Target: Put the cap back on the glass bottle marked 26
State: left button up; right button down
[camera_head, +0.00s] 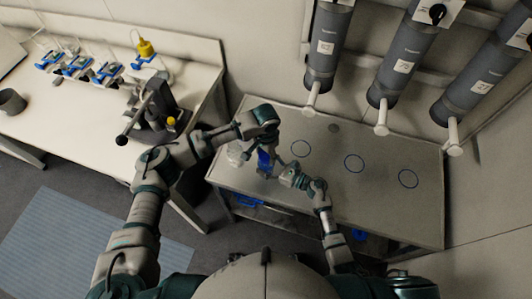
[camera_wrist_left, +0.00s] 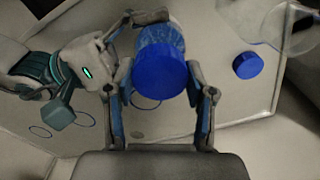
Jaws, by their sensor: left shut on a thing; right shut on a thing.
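A bottle (camera_wrist_left: 157,40) with a bluish, translucent body is held in the air, with a blue cap (camera_wrist_left: 164,75) at its near end. It shows as a blue shape in the head view (camera_head: 265,161). My left gripper (camera_wrist_left: 163,92) has its fingers on either side of the cap. My right gripper (camera_wrist_left: 132,45) comes in from the left of the wrist view, its fingers around the bottle's body. In the head view both grippers meet at the bottle, the left (camera_head: 264,148) above and the right (camera_head: 276,172) below right. No number 26 is readable, and the cap's seating is unclear.
Another blue cap (camera_wrist_left: 247,65) lies on the table (camera_head: 330,190) near a clear glass vessel (camera_wrist_left: 290,22). Several blue rings mark the tabletop, such as this one (camera_head: 354,163). Grey cylinders (camera_head: 325,48) hang on the wall behind. A bench (camera_head: 60,110) with equipment stands left.

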pick_arm(q)
jog(key=m, duration=0.8)
jog(key=shift+a, duration=0.1)
jog(key=m, duration=0.5)
jog(key=shift+w, duration=0.1)
jog(key=m, duration=0.4)
jog(key=o, duration=1.3)
jog(key=shift+r, duration=2.25)
